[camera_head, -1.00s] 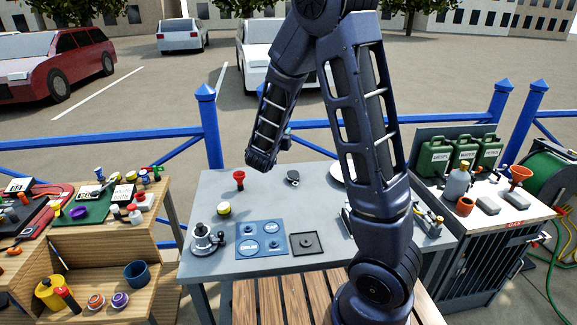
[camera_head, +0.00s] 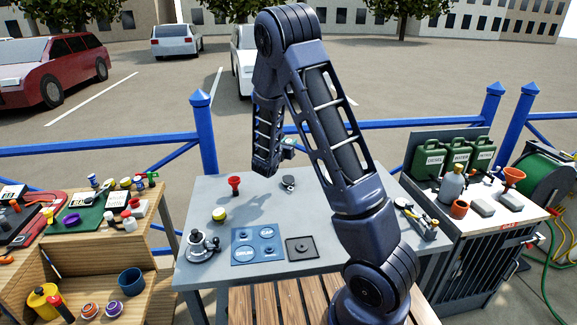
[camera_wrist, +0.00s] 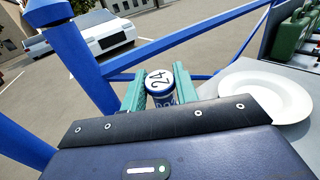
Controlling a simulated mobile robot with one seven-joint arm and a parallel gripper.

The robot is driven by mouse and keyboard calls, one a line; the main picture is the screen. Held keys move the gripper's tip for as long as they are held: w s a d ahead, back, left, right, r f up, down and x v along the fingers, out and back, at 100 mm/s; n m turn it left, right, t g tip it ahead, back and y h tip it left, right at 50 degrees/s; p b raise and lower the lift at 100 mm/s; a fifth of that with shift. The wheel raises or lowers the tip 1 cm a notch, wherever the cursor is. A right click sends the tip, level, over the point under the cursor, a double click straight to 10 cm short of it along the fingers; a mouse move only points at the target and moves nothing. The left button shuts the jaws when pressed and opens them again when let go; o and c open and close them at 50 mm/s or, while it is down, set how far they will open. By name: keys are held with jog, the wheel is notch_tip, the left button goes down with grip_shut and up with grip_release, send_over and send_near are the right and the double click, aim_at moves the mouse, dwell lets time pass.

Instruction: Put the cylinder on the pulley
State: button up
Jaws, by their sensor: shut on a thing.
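My gripper (camera_wrist: 158,82) has its two green fingers shut on a small cylinder. The cylinder (camera_wrist: 159,78) has a white top marked 24 and a blue, white-marked side; it shows between the fingers in the wrist view. A small dark thing, which looks like the pulley (camera_head: 288,183), lies on the grey table's far part, below and near my gripper in the picture. The pulley is not visible in the wrist view.
The grey table (camera_head: 255,205) holds a red piece (camera_head: 234,185), a yellow-topped can (camera_head: 218,214), a winch (camera_head: 201,246), a blue board (camera_head: 258,245) and a dark square tray (camera_head: 301,248). A white plate (camera_wrist: 265,95) lies right of my gripper. Blue railing (camera_wrist: 85,60) runs behind.

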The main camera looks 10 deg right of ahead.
jog(key=shift+f, duration=5.2)
jog(key=shift+f, duration=0.15)
jog(key=o, duration=1)
jog(key=shift+o, duration=0.2)
